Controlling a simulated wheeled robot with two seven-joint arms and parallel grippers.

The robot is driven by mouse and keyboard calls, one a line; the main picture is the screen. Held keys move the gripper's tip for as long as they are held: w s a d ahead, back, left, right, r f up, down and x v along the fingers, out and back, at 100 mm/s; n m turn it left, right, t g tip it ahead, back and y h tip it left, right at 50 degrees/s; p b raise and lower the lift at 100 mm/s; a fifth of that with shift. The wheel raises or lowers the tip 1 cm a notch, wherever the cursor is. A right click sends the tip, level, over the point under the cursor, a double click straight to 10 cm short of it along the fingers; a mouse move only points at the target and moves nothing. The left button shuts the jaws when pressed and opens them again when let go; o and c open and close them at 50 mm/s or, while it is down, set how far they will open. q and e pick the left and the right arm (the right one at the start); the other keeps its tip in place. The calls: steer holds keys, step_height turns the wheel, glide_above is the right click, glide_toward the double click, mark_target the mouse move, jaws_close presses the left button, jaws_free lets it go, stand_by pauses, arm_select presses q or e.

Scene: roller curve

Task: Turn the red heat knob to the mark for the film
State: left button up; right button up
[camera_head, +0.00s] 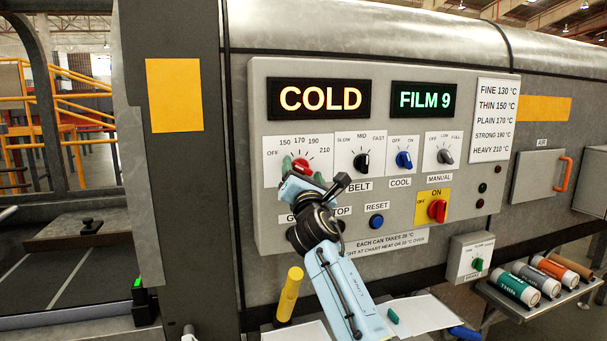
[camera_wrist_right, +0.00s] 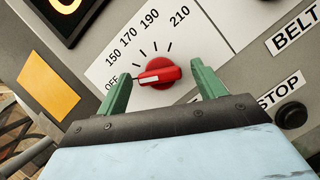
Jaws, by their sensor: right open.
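The red heat knob (camera_head: 301,166) sits on a white dial plate (camera_head: 283,148) marked OFF, 150, 170, 190 and 210. In the right wrist view the knob (camera_wrist_right: 158,72) has its white pointer line toward the left, on the OFF side. My right gripper (camera_head: 304,172) is open, its green fingers on either side of the knob; contact cannot be told. A lit display reads COLD (camera_head: 320,98) and another reads FILM 9 (camera_head: 424,100). A chart (camera_head: 492,115) lists FINE 130, THIN 150, PLAIN 170, STRONG 190 and HEAVY 210 °C. My left gripper is out of view.
Right of the heat dial are a black belt knob (camera_head: 361,161), a blue cool knob (camera_head: 403,159) and a grey manual knob (camera_head: 445,156). Below are a blue reset button (camera_head: 376,221) and a red ON/OFF switch (camera_head: 437,210). Several rolls (camera_head: 514,288) lie on a shelf at right.

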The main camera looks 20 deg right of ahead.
steer(key=c, duration=1)
